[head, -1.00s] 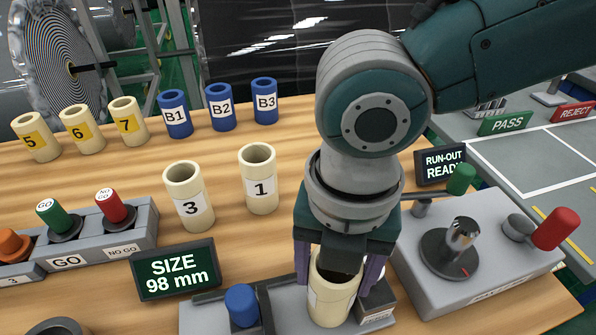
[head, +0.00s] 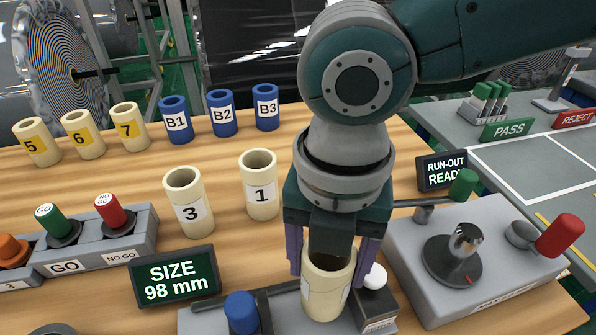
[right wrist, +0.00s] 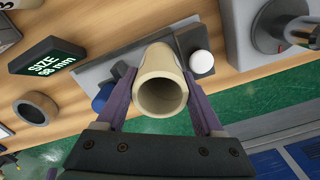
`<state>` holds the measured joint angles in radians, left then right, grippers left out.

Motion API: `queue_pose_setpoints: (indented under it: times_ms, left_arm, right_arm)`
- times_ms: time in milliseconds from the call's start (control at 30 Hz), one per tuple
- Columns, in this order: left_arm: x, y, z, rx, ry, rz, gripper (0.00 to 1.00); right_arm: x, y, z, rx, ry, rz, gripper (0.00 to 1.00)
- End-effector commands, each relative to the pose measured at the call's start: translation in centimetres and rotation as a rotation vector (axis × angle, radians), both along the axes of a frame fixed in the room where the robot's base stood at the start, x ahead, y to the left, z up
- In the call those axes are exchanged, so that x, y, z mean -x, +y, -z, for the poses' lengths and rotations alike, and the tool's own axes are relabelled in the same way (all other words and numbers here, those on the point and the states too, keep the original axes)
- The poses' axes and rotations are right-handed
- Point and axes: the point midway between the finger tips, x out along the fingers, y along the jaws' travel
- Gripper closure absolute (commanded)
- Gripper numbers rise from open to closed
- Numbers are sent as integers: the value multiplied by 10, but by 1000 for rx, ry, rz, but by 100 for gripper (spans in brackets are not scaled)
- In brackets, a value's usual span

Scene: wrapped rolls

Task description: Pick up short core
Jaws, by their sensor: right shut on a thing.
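My right gripper (head: 330,265) is shut on a cream core (head: 322,290), its fingers on either side of the core's wall. The core stands upright at the grey fixture (head: 205,318) at the table's front. In the right wrist view the core (right wrist: 161,80) shows its open end between the two purple fingers. I cannot tell whether its base touches the fixture. A screen reading "SIZE 98 mm" (head: 174,277) stands to the left. My left gripper is not in view.
Cream cores 3 (head: 188,203) and 1 (head: 260,185) stand behind the fixture. A blue knob (head: 240,308) and a white button (head: 375,276) flank the held core. The run-out box (head: 480,255) is close on the right. Cores 5, 6, 7 and blue B1–B3 line the back.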

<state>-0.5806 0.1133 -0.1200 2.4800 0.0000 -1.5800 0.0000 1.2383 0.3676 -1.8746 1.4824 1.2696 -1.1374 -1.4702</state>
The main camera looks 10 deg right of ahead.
Motion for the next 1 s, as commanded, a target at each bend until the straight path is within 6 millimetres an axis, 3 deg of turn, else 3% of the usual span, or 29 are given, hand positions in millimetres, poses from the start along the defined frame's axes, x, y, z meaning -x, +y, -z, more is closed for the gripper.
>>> queue_pose_setpoints:
  times_ms: [300,500,700,1000]
  left_arm:
    - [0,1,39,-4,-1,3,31]
    - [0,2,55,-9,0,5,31]
    - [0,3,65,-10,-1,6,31]
    - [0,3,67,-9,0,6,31]
  right_arm:
    - [-68,33,-33,-3,-5,2,100]
    - [-96,46,-51,-3,-3,0,100]
    - [-109,51,-60,0,-5,-1,100]
    - [-113,52,-68,-1,2,15,100]
